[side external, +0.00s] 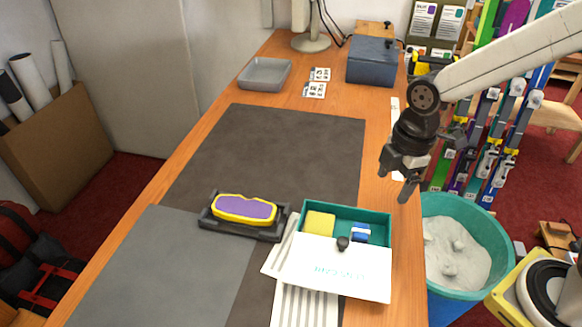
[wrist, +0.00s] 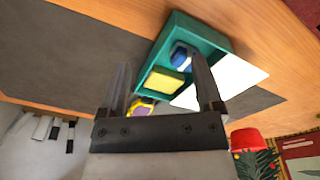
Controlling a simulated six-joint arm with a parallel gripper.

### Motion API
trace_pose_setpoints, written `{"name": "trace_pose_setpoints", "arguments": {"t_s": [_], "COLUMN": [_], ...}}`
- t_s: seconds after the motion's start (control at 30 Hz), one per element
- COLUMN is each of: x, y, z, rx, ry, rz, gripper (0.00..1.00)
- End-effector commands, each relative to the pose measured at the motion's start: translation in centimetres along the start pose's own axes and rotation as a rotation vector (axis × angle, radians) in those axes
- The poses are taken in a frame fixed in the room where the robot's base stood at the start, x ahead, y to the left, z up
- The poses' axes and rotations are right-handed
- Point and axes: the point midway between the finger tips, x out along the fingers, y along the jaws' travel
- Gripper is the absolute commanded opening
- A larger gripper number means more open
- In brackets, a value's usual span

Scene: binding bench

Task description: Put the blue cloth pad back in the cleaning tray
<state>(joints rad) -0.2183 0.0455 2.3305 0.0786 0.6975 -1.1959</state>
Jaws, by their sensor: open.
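The teal cleaning tray (side external: 383,213) stands on the bench's near right part, and it also shows in the wrist view (wrist: 222,39). A blue-and-white block (side external: 361,233) lies inside at the right; the wrist view shows it as blue (wrist: 181,56). I cannot tell whether it is the cloth pad; no other blue pad is visible. A yellow sponge (side external: 319,223) lies beside it in the tray. My gripper (side external: 400,186) is open and empty, raised near the bench's right edge, beyond the tray. Its two fingers also frame the wrist view (wrist: 160,66).
A white panel with lettering (side external: 335,270) covers the tray's near side, with a black knob (side external: 343,243) by it. A teal bin (side external: 470,205) stands right of the bench.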

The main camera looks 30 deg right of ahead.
Motion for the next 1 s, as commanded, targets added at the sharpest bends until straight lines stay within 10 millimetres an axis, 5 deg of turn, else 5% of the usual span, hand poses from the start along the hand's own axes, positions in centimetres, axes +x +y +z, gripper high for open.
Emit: {"name": "trace_pose_setpoints", "arguments": {"t_s": [0.6, 1.0], "x": [2.6, 3.1], "y": [-0.4, -0.7], "z": [6.7, 8.3], "rx": [1.056, 1.347], "ry": [0.061, 0.104], "rz": [0.141, 0.173], "gripper": [0.84, 0.84]}}
